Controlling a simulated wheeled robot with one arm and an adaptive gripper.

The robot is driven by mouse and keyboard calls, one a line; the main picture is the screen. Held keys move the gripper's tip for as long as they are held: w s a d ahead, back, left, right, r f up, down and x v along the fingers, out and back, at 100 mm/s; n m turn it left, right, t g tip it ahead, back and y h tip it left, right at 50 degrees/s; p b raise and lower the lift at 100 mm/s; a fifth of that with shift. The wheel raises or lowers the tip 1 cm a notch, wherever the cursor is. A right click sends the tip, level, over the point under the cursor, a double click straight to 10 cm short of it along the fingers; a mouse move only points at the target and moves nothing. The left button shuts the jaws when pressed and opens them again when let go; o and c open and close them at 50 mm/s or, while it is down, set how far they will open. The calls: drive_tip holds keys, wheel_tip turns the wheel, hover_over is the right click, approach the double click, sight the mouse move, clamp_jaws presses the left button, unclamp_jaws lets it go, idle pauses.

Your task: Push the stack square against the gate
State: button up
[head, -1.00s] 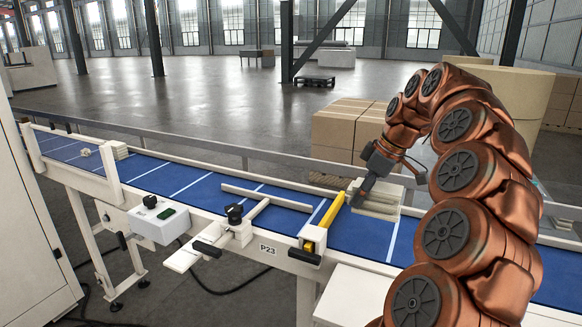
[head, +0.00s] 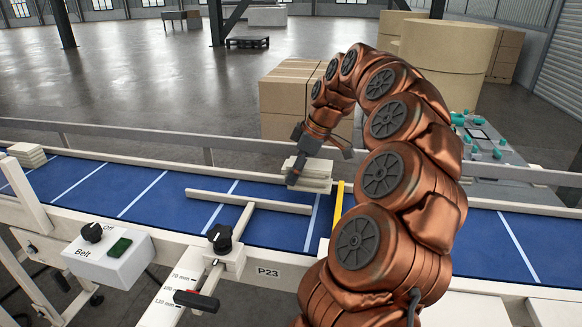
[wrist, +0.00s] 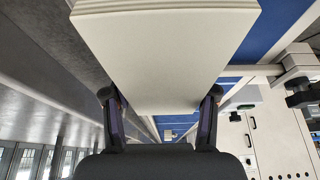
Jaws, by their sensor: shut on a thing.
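The stack (head: 310,173) is a pile of thin cream sheets or boards, at the far side of the blue belt in the head view. It lies just left of the yellow gate bar (head: 337,206), with a small gap seen between them. Whether it touches the belt or hangs above it I cannot tell. My gripper (head: 295,166) is shut on the stack. In the wrist view the stack (wrist: 165,55) fills the upper middle, between the two fingers. My arm hides the near part of the gate.
A cream guide bar (head: 248,201) lies over the belt (head: 140,193), left of the gate, with a black knob (head: 220,237) on its mount. The belt switch box (head: 110,255) is at the near left. Another cream stack (head: 27,154) is at far left. Cardboard boxes (head: 285,105) stand behind.

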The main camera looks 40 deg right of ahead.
sight(303, 185)
drive_tip(key=shift+f+b, duration=1.1)
drive_tip(key=shift+f, duration=1.05)
drive_tip(key=shift+s+d+b, duration=0.6)
drive_tip(key=shift+s+d, duration=0.15)
drive_tip(key=shift+s, duration=0.25)
idle(1.4)
drive_tip(key=shift+a, duration=0.1)
idle(0.4)
drive_tip(key=shift+w+b, duration=0.15)
drive_tip(key=shift+b, duration=0.15)
drive_tip(key=o, duration=1.4)
drive_tip(key=shift+c, duration=0.2)
drive_tip(key=shift+v, duration=5.95)
